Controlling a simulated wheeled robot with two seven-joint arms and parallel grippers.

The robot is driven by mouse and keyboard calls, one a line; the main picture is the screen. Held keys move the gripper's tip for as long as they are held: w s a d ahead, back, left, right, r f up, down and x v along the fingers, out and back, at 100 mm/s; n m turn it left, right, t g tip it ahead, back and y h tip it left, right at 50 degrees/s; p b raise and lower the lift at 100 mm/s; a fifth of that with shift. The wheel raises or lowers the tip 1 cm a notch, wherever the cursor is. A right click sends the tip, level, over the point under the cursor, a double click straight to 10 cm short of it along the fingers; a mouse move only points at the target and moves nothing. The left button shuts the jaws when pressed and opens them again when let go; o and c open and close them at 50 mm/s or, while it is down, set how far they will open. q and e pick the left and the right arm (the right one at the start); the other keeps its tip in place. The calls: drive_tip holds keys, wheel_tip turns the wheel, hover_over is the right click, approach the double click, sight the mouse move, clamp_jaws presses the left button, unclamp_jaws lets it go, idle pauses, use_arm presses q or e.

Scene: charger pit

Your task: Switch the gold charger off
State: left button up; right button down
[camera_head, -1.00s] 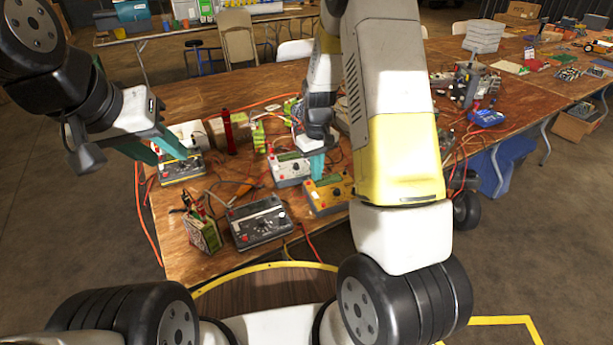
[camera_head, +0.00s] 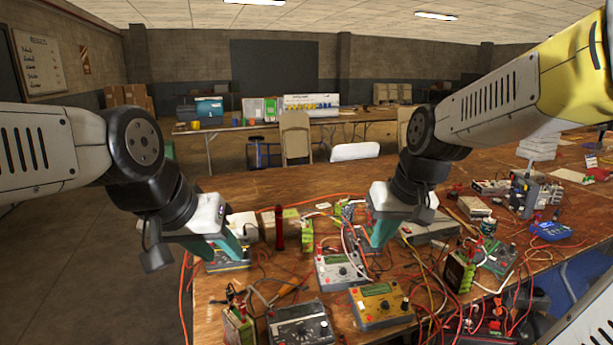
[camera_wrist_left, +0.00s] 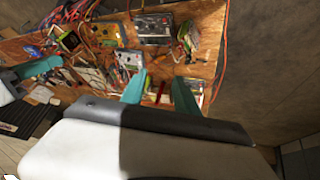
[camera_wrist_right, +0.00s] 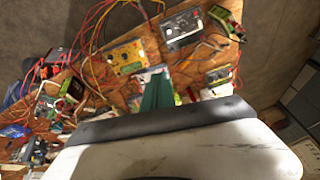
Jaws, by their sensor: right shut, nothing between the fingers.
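The gold charger (camera_head: 378,306) lies face up near the table's front edge, with a green strip along its top and a dark knob. Its panel also shows in the right wrist view (camera_wrist_right: 126,57) and, smaller, in the left wrist view (camera_wrist_left: 106,31). I cannot make out its switch position. My right gripper (camera_head: 378,250) is shut and empty, with its teal fingers raised behind the gold charger, apart from it. They show together in the right wrist view (camera_wrist_right: 157,90). My left gripper (camera_head: 226,246) is open, its fingers apart and empty in the left wrist view (camera_wrist_left: 160,92), above another charger at the left.
A light grey charger (camera_head: 341,271) sits behind and left of the gold one. A dark charger (camera_head: 300,325) sits at its left. Red and yellow cables (camera_head: 430,285) tangle at its right. A red cylinder (camera_head: 279,228) stands farther back. A green-and-black block (camera_head: 459,272) stands right.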

drive_tip(key=s+r+m+t, duration=0.1)
drive_tip(key=s+r+t, duration=0.1)
drive_tip(key=s, duration=0.7)
drive_tip(key=shift+s+a+r, duration=0.2)
drive_tip(key=shift+a+r, duration=0.05)
drive_tip(key=shift+r, duration=0.5)
